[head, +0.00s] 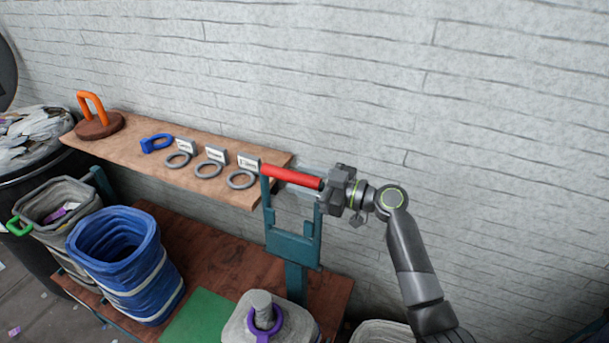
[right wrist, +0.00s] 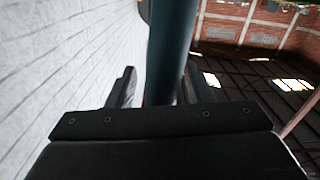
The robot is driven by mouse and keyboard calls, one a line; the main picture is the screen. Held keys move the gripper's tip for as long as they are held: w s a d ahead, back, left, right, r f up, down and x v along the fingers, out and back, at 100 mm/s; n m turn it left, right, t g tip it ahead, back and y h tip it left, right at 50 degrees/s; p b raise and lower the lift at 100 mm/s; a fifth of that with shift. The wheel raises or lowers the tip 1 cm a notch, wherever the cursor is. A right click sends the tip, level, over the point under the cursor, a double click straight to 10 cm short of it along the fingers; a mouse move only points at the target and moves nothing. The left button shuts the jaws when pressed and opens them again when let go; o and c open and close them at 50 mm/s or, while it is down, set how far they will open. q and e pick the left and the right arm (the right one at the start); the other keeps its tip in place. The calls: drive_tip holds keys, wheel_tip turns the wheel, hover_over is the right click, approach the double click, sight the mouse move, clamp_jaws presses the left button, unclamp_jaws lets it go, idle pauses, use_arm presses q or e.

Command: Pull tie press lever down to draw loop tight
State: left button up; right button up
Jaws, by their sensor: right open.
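The tie press (head: 292,245) is a teal frame standing at the bench, with a red lever bar (head: 290,177) across its top, raised to shelf height. My right gripper (head: 335,190) is at the right end of the red bar. In the right wrist view its jaws (right wrist: 162,92) are open, with a dark teal bar (right wrist: 172,50) showing between them; contact cannot be told. Below the press, a grey sack (head: 240,325) has a gathered neck with a purple loop (head: 263,325) around it. My left gripper is out of view.
A blue bin (head: 125,270) and a grey bin (head: 40,210) stand at left. A brick wall (head: 480,120) is close behind.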

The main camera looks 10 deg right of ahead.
drive_tip(key=shift+c, duration=0.4)
clamp_jaws()
